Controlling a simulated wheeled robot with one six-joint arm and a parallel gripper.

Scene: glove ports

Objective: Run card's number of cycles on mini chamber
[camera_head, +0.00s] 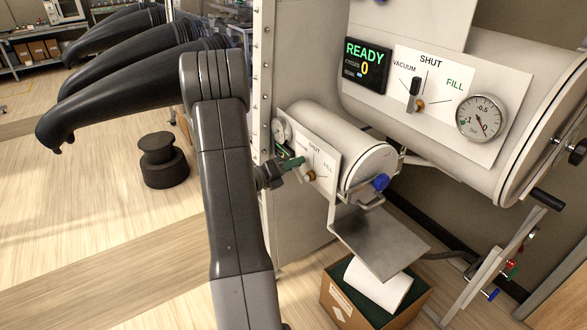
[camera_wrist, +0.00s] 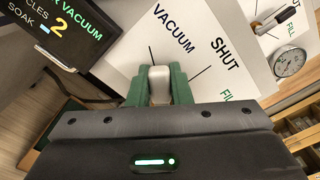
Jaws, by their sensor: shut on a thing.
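The mini chamber (camera_head: 368,168) is the small white cylinder at the middle of the head view. Its valve panel (camera_head: 322,160) also shows in the wrist view (camera_wrist: 120,65), marked VACUUM, SHUT and FILL. My gripper (camera_wrist: 160,88) has green fingers shut on both sides of the pale valve lever (camera_wrist: 160,78), whose tip is by the VACUUM line. My gripper also shows in the head view (camera_head: 290,165). The dark display (camera_wrist: 62,32) beside this panel reads VACUUM, CYCLES 2 and SOAK with a short bar. I see no cycle card.
The large chamber (camera_head: 480,55) stands above right; its display (camera_head: 366,65) reads READY, CYCLES 0. Its lever (camera_head: 414,88) and gauge (camera_head: 482,118) are near. A metal shelf (camera_head: 375,238) and cardboard box (camera_head: 345,308) lie below. Black gloves (camera_head: 130,90) stick out at left.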

